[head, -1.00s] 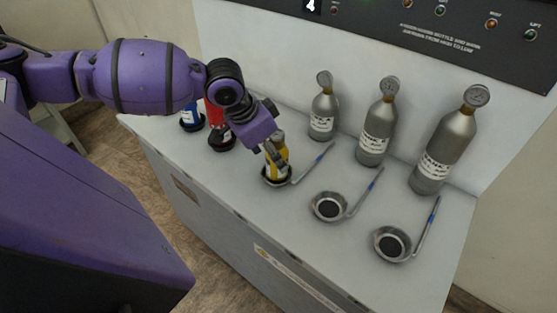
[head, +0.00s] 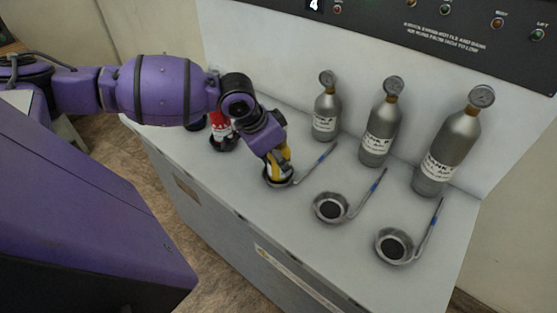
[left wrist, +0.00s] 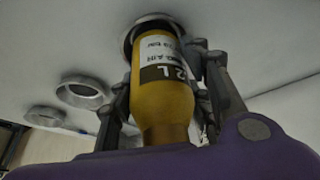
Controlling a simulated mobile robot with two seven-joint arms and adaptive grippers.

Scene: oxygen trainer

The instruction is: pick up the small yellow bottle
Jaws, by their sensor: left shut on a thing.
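The small yellow bottle (head: 274,170) stands in the leftmost of the metal ring holders (head: 279,182) on the grey counter. It has a white label and a dark band, and its lower end still sits at the holder in both views. My left gripper (head: 276,160) is shut on the bottle from above. In the left wrist view, the bottle (left wrist: 163,95) lies between the two fingers of my left gripper (left wrist: 160,98), with its neck toward the palm. My right gripper is in neither view.
A red bottle (head: 220,127) stands left of my gripper. Three grey tanks with gauges, one small (head: 325,115), one middle (head: 378,135) and one large (head: 447,150), stand along the back wall. Two empty holders (head: 330,208) (head: 393,246) are to the right. The counter front is clear.

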